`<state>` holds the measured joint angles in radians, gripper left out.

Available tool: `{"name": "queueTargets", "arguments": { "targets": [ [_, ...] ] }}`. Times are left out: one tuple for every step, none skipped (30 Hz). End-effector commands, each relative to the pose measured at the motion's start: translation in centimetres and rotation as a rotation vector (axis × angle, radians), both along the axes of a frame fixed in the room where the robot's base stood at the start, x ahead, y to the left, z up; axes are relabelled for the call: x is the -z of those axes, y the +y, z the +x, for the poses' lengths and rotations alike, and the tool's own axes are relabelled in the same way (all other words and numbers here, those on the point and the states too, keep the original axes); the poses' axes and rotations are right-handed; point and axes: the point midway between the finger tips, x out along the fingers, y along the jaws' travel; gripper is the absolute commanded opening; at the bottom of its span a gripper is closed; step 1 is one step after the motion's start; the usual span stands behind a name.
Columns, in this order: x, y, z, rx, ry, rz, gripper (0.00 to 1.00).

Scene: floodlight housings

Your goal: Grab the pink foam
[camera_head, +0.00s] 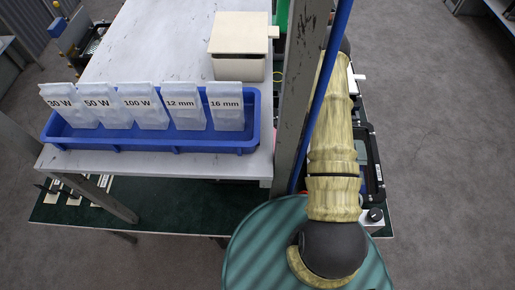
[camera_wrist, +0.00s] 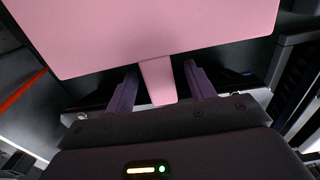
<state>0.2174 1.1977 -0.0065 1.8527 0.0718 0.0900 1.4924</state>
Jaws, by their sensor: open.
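The pink foam (camera_wrist: 155,35) fills the upper middle of the wrist view as a broad flat piece. A narrow pink tab (camera_wrist: 157,80) reaches down from it toward my gripper. My gripper (camera_wrist: 158,82) is open, with one dark finger on each side of the tab. Gaps show between the tab and both fingers. In the head view my arm reaches away behind the grey post, and neither the gripper nor the pink foam can be seen there.
In the head view a blue tray (camera_head: 180,146) holds several labelled white bags on a white table (camera_head: 150,45). A pale box (camera_head: 238,68) stands behind it. A grey upright post (camera_head: 298,85) stands close to my arm. Open floor (camera_head: 440,120) lies to the right.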

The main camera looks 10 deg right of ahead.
Motion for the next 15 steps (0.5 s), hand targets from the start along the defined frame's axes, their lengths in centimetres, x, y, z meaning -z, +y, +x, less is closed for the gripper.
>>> {"name": "queueTargets", "arguments": {
  "targets": [
    [-0.07, 0.00, 0.00, 0.000, 0.000, 0.000, 0.55],
    [-0.07, 0.00, 0.00, 0.000, 0.000, 0.000, 0.55],
    [-0.07, 0.00, 0.00, 0.000, 0.000, 0.000, 0.55],
    [-0.07, 0.00, 0.00, 0.000, 0.000, 0.000, 0.55],
    [-0.07, 0.00, -0.01, 0.000, 0.000, 0.000, 0.55],
    [-0.08, 0.00, -0.01, 0.000, 0.000, 0.000, 0.55],
    [-0.08, 0.00, -0.01, 0.000, 0.000, 0.000, 0.55],
    [-0.08, 0.00, -0.01, 0.000, 0.000, 0.000, 0.55],
    [-0.08, 0.00, -0.01, 0.000, 0.000, 0.000, 0.55],
    [-0.08, 0.00, -0.01, 0.000, 0.000, 0.000, 0.55],
    [-0.08, 0.00, -0.01, 0.000, 0.000, 0.000, 0.55],
    [-0.08, 0.00, -0.01, 0.000, 0.000, 0.000, 0.51],
    [-0.08, 0.00, -0.01, 0.000, 0.000, 0.000, 0.45],
    [-0.08, 0.00, -0.01, 0.000, 0.000, 0.000, 0.39],
    [-0.08, 0.00, -0.01, 0.000, 0.000, 0.000, 0.31]
  ]
}}
